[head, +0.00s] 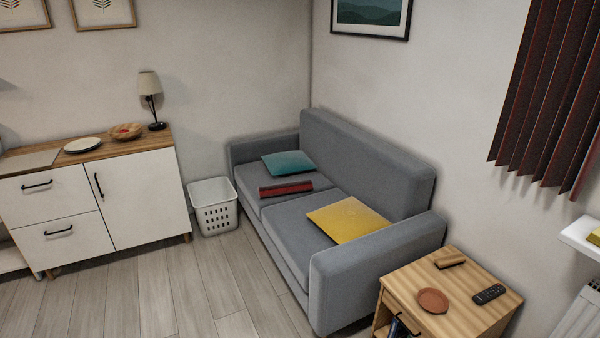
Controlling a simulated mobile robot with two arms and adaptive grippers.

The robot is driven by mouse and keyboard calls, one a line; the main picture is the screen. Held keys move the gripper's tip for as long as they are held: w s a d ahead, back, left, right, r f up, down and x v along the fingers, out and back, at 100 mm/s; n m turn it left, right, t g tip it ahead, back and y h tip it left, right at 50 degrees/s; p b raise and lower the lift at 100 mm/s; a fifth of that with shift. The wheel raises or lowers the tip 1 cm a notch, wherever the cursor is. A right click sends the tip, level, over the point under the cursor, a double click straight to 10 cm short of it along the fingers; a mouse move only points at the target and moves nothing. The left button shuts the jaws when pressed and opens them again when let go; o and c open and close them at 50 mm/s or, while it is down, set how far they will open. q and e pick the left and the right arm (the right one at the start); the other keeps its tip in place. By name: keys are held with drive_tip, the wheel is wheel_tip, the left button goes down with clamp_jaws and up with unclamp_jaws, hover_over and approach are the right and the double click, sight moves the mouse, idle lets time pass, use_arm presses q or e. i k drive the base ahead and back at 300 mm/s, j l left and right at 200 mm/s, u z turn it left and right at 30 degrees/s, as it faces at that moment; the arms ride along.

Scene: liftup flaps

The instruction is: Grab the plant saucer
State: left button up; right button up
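The plant saucer appears to be the small round terracotta dish (433,301) lying flat on the wooden side table (466,315) at the lower right. Nothing covers it. A white plate (84,145) also lies on the sideboard at the left. Neither of my grippers shows in the head view.
A dark remote (489,294) and a brown wooden object (450,261) lie near the dish. The grey sofa (375,274) stands against the side table's left. A white basket (214,207) stands between sofa and sideboard (142,195). The floor (190,290) in front is clear.

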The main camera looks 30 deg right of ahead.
sight(432, 299)
drive_tip(key=i+j+z, duration=0.1)
drive_tip(key=i+z, duration=0.35)
drive_tip(key=i+j+z, duration=0.25)
drive_tip(key=i+z, duration=0.25)
drive_tip(key=i+j+z, duration=0.45)
drive_tip(key=k+l, duration=0.1)
